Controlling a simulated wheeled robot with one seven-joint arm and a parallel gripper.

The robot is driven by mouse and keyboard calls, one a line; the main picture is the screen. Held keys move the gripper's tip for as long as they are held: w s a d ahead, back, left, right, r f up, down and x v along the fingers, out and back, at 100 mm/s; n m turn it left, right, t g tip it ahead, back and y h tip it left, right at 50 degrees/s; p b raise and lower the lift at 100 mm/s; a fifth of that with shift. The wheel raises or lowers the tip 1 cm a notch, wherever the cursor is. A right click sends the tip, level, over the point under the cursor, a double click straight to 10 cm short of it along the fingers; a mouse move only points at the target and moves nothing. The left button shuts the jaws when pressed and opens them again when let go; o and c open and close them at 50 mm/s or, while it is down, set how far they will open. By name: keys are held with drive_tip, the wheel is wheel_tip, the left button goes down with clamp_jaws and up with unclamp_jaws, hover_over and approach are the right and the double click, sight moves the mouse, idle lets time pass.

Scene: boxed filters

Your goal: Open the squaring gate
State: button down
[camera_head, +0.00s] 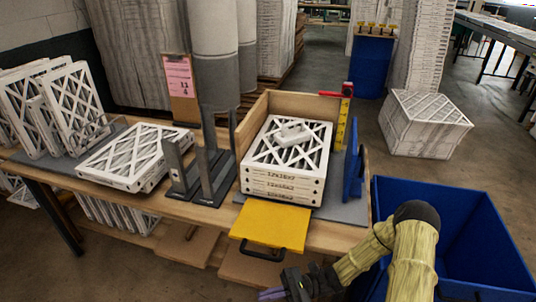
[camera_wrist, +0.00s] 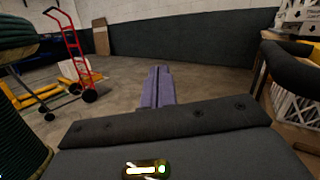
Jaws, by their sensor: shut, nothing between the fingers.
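The squaring gate appears to be the yellow panel (camera_head: 270,226) at the front of the wooden squaring box (camera_head: 246,122). It is folded down and outward over the table's front edge, with its black handle (camera_head: 262,254) at the lower edge. The front of the filter stack (camera_head: 282,185) behind it is exposed. My gripper (camera_head: 270,294) is low, in front of the table, below and a little right of the handle and apart from it. Its purple fingers (camera_wrist: 158,88) are together and empty. A dark rounded bar (camera_wrist: 293,66) is close on the right in the wrist view; I cannot tell if it is the handle.
A blue bin (camera_head: 462,225) stands right of the table, behind my arm. A blue plate (camera_head: 353,160) stands at the box's right side. Dark metal uprights (camera_head: 208,165) and more filters (camera_head: 135,152) are on the left. A red hand truck (camera_wrist: 72,55) stands on open floor.

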drive_tip(key=s+d+r+n+h+p, duration=0.4)
drive_tip(key=d+r+n+h, duration=0.35)
drive_tip(key=h, duration=0.55)
drive_tip(key=w+d+r+n+t+h+p, duration=0.1)
drive_tip(key=d+r+n+t+h, duration=0.1)
drive_tip(key=r, duration=0.6)
drive_tip(key=w+d+r+n+t+h+p, duration=0.1)
drive_tip(key=d+r+n+t+h+p, duration=0.1)
drive_tip(key=r, duration=0.6)
drive_tip(key=d+n+t+h, duration=0.1)
drive_tip(key=d+t+h, duration=0.1)
drive_tip(key=d+t, duration=0.1)
drive_tip(key=shift+d+r+t+p, duration=0.15)
drive_tip(key=shift+d+t+p, duration=0.2)
drive_tip(key=shift+t, duration=0.55)
drive_tip(key=c, duration=1.4)
unclamp_jaws()
